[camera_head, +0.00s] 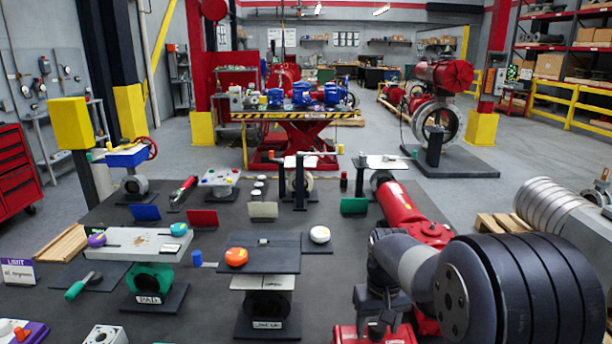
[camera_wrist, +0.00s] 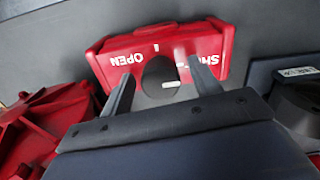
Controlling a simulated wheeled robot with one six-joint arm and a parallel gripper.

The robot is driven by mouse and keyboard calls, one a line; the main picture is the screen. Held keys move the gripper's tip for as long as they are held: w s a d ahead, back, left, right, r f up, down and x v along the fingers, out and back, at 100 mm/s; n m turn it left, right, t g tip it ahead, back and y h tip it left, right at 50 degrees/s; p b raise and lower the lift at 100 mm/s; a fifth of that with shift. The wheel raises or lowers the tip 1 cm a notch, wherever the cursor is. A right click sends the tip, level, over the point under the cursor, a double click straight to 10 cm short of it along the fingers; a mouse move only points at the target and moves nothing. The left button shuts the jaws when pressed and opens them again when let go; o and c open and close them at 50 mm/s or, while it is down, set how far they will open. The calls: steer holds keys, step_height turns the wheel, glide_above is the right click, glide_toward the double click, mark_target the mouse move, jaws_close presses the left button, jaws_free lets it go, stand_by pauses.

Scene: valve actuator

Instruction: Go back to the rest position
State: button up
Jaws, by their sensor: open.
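My gripper (camera_wrist: 160,70) is open in the wrist view, with its two dark fingers apart and nothing between them that I can see held. Beyond the fingers is a red plate (camera_wrist: 112,62) with white lettering reading OPEN and, partly covered by a finger, what looks like SHUT. A round grey part (camera_wrist: 158,80) with a white mark sits at the middle of the plate, seen between the fingers. I cannot tell how far the fingertips are from it. In the head view my arm fills the lower right, and my fingers cannot be made out.
In the head view, a bench with an orange knob (camera_head: 236,257) and a light plate with coloured knobs (camera_head: 135,244) stand left of my arm. A large ribbed metal cylinder (camera_head: 560,215) is at right. In the wrist view, red parts (camera_wrist: 45,125) lie left and a dark block (camera_wrist: 298,100) right.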

steer(key=n+b, duration=0.1)
steer(key=n, duration=0.6)
steer(key=shift+d, duration=0.1)
step_height(320, 180, up, 8)
steer(key=shift+f, duration=0.1)
stand_by(0.6)
